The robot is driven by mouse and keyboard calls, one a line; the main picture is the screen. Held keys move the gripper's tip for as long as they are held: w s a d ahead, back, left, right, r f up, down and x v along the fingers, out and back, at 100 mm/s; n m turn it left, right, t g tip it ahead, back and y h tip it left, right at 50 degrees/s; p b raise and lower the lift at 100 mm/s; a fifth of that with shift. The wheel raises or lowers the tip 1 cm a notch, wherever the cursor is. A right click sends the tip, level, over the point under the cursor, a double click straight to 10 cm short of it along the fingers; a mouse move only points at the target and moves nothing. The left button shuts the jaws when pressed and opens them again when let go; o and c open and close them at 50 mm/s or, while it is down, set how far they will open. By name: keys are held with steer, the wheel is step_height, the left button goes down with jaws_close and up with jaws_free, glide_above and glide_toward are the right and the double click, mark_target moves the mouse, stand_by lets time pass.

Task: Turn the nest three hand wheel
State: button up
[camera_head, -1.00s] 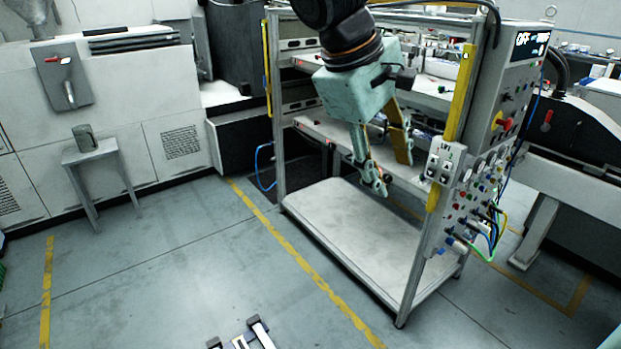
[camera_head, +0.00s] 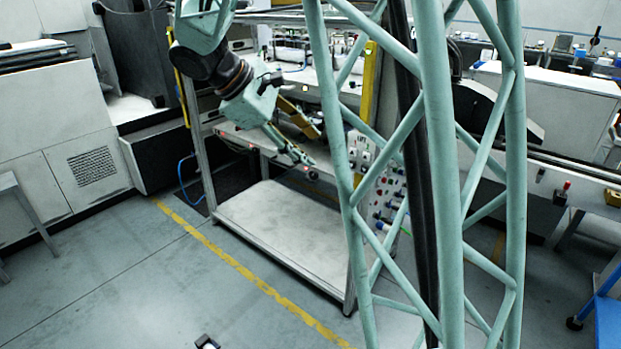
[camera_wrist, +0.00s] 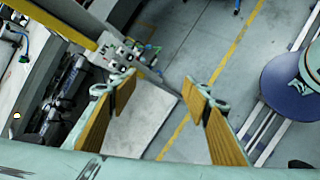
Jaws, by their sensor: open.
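My gripper (camera_head: 314,152) is open and empty, its two fingers spread. In the head view it hangs in front of the aluminium-framed machine (camera_head: 196,145), above the machine's low white shelf (camera_head: 285,225). In the wrist view my gripper (camera_wrist: 157,82) has its ochre pads apart with only the pale shelf (camera_wrist: 145,118) and floor between them. I cannot pick out the nest three hand wheel in either view. Part of the machine is hidden behind my teal lattice column.
A control panel (camera_head: 366,157) with several knobs and hoses is on the machine's right post, partly behind the lattice. It also shows in the wrist view (camera_wrist: 118,52). A yellow floor line (camera_head: 240,268) runs before the machine.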

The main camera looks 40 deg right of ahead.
steer(key=w+d+f+n+h+p, duration=0.1)
steer(key=w+d+f+n+h, duration=0.1)
steer(key=w+d+f, duration=0.45)
steer(key=w+d+f+n+h, duration=0.2)
steer(key=w+d+f+n, duration=0.15)
steer(key=w, duration=0.55)
steer(key=w+d+f+n+h+p, duration=0.1)
steer(key=w+d+f+h, duration=0.1)
steer(key=w+d+f, duration=0.5)
steer(key=n+t+h+p, duration=0.1)
steer(key=n+t+h, duration=0.3)
steer(key=n, duration=0.5)
glide_toward(313, 176)
steer(key=shift+m+t+y, duration=0.25)
steer(key=shift+t+y, duration=0.05)
steer(key=shift+t, duration=0.4)
steer(key=v, duration=0.5)
steer(key=shift+s+r, duration=0.25)
steer(key=shift+s, duration=0.1)
steer(key=shift+b+x, duration=0.75)
steer(key=shift+x, duration=6.05)
steer(key=shift+c, duration=0.5)
